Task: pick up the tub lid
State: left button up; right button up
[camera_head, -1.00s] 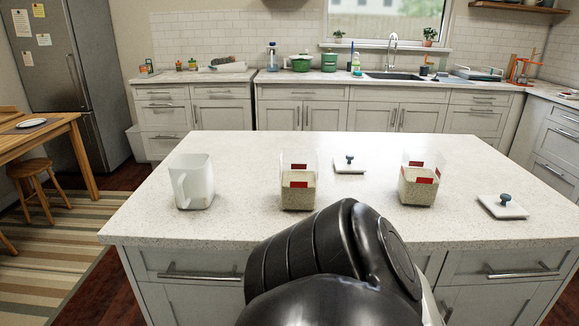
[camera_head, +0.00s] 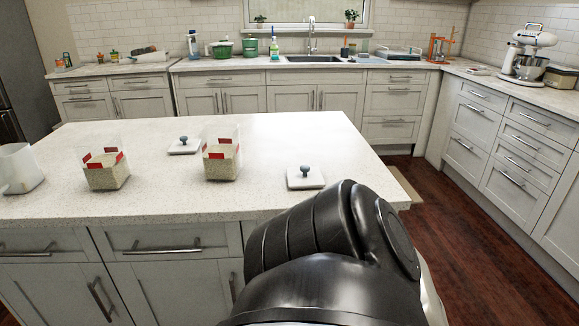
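Two square white tub lids with dark round knobs lie on the island counter. One lid (camera_head: 306,179) is near the front right part of the counter, just beyond my dark arm. The other lid (camera_head: 184,147) lies farther back, between two clear tubs. The left tub (camera_head: 107,171) and the right tub (camera_head: 221,159) each hold pale grain, have red marks and stand open. A dark arm part of mine fills the lower middle. Neither of my grippers shows.
The island counter (camera_head: 200,203) has bare room around the lids. A white pitcher (camera_head: 18,168) stands at its left end. Drawers with handles face me below. Behind are a back counter with a sink (camera_head: 313,59) and a stand mixer (camera_head: 526,50) at right. Wooden floor is open at right.

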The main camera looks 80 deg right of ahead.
aim_at(304, 176)
jog(key=z, duration=2)
